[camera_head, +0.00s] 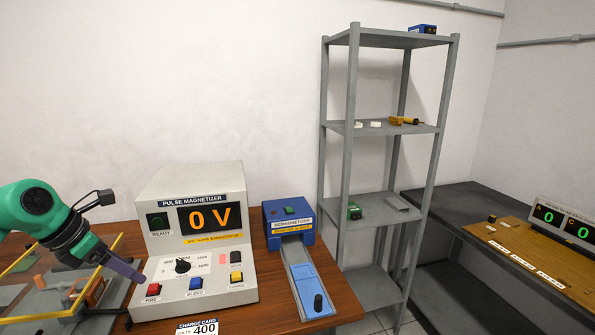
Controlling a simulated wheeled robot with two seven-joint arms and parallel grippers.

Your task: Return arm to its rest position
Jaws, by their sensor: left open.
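My left arm comes in from the left edge with a green link. Its gripper (136,275) points down and to the right, just left of the red FIRE button on the pulse magnetizer (238,262). The gap between its fingers is hard to see at this angle, but the jaws are open and I see nothing held. I cannot tell whether the fingertips touch the magnetizer. The magnetizer display reads 0 V. My right gripper is not in view.
A yellow-edged clear enclosure (60,280) lies under my left arm. A blue demagnetizer (290,222) with a sliding tray stands right of the magnetizer. A grey shelf (390,130) and a dark side bench (455,197) stand further right. A charge card (197,327) lies in front.

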